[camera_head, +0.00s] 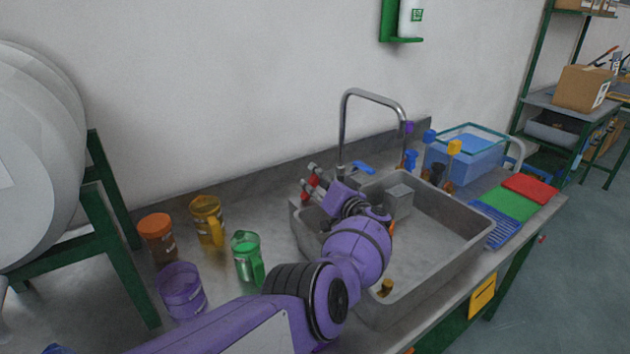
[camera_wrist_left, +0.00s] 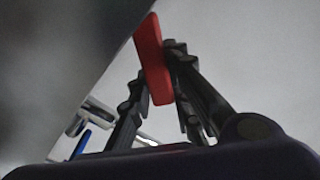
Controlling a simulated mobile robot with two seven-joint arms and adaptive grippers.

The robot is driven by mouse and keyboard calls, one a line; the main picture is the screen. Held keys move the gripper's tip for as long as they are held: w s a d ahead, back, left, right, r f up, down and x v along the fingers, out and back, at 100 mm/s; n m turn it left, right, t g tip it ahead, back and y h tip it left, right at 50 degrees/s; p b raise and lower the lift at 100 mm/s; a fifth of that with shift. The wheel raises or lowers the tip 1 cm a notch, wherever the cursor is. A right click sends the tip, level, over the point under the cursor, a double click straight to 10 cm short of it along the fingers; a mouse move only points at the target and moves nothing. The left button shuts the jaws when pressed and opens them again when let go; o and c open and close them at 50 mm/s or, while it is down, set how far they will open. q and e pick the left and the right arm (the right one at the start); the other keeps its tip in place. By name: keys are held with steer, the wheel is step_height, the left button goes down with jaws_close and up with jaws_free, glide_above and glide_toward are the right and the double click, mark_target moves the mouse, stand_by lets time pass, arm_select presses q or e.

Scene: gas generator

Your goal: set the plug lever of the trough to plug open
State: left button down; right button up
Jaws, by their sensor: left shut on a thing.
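The grey sink trough (camera_head: 455,215) is set in the metal counter, with my left arm reaching across its near left part. A red lever (camera_head: 311,181) is at the trough's back left corner. My left gripper (camera_head: 309,181) is shut on it; the red lever (camera_wrist_left: 153,58) also shows between the dark fingers (camera_wrist_left: 160,85) in the left wrist view. The lever's base is hidden, and I cannot tell its exact setting. My right gripper is not in view.
A tall faucet (camera_head: 343,130) with a blue handle (camera_head: 362,168) stands behind the trough. Orange (camera_head: 157,238), yellow (camera_head: 207,222), green (camera_head: 246,258) and purple (camera_head: 181,290) containers stand left of my arm. A blue-filled clear tank (camera_head: 465,155) is at the back right.

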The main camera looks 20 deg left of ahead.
arm_select(q)
steer(key=shift+f, duration=0.1)
steer(key=c, duration=1.6)
jaws_free()
step_height(320, 180, up, 10)
steer(key=shift+r, duration=0.1)
